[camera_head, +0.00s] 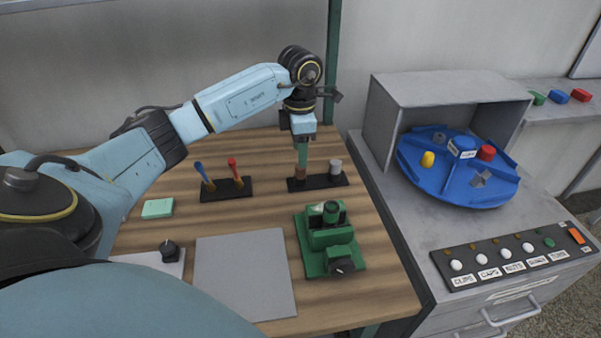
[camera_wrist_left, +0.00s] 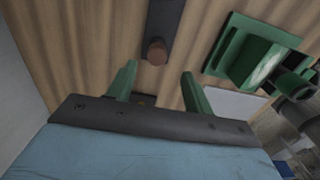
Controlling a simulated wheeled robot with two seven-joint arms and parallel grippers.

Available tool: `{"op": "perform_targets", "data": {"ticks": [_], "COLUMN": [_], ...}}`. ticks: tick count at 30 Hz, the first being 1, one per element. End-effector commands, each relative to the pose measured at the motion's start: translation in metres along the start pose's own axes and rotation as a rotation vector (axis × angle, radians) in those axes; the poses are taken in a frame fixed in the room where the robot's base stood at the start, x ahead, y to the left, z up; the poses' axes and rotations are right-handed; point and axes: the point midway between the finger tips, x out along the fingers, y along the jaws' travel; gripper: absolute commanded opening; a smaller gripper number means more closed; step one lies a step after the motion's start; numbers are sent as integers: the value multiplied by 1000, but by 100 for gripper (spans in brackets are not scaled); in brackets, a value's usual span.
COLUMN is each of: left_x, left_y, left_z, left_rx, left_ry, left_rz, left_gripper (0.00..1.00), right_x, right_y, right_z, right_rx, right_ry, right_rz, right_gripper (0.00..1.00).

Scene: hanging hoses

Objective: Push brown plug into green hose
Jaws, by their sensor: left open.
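The brown plug (camera_head: 299,174) stands upright at the left end of a small black rack (camera_head: 318,183) on the wooden table. It also shows in the left wrist view (camera_wrist_left: 157,52), just beyond the fingertips. My left gripper (camera_head: 303,157) points down over the plug, with its green fingers close to it. In the wrist view the fingers (camera_wrist_left: 159,78) are apart with nothing between them. I cannot make out a green hose in either view. My right gripper is not in view.
A grey plug (camera_head: 335,166) stands on the same rack. A green vise-like fixture (camera_head: 330,240) sits in front. A rack with blue and red tools (camera_head: 226,188) is left, near a grey mat (camera_head: 244,275). A blue turntable (camera_head: 458,170) and button panel (camera_head: 515,259) are right.

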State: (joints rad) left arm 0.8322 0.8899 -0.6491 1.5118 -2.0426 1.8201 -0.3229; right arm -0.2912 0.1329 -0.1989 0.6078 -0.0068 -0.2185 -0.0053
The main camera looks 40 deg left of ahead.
Motion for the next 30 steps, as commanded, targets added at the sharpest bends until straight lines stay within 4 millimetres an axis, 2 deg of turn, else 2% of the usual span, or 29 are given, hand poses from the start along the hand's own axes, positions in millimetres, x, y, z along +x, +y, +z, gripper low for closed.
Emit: {"op": "perform_targets", "data": {"ticks": [9, 17, 27, 28, 30], "left_x": [45, 48, 48, 48, 48], "left_y": [4, 4, 4, 4, 4], "left_z": [1, 1, 1, 1, 1], "left_rx": [-1, 0, 0, 0, 0], "left_ry": [2, 0, 0, 0, 0], "left_rz": [-3, -1, -1, -1, -1], "left_gripper": [51, 51, 7, 4, 3], "right_x": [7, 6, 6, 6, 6], "right_y": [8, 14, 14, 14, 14], "right_z": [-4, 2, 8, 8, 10], "right_rx": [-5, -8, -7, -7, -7], "right_ry": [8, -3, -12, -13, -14], "right_rz": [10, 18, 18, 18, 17], "right_gripper": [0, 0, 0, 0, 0]}}
